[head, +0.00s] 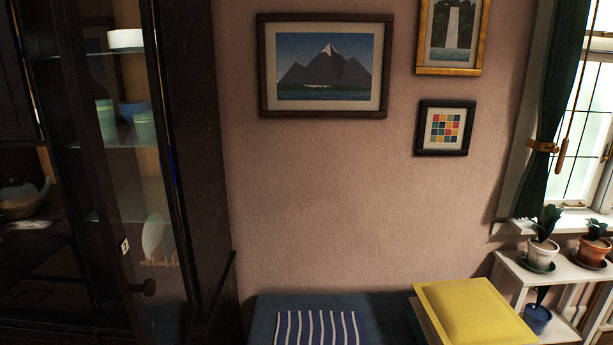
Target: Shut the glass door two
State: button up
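The dark wooden cabinet (204,150) stands at the left in the head view. It has a glass door (152,190) with a small pale tag (124,246) and a round dark knob (148,287) low on its frame. The door appears to stand ajar, its frame slanting across the shelves; the exact angle is hard to tell in the dark. Through or beside the glass I see a white bowl (126,39), green cups (105,118) and upright plates in a rack (153,240). The tag's mark is too small to read. My gripper is not in view.
A white plant stand (512,268) is at the right by the window. A teapot (22,199) sits in the cabinet's left part.

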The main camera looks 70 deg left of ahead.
aim_at(66, 18)
jog(key=u, duration=0.2)
jog(key=k, duration=0.15)
jog(key=u, duration=3.1)
jog(key=i, duration=0.95)
jog(key=u, duration=0.25)
jog(key=k, duration=0.6)
jog(key=u, duration=0.6)
jog(key=k, duration=0.65)
jog(key=z, duration=0.2)
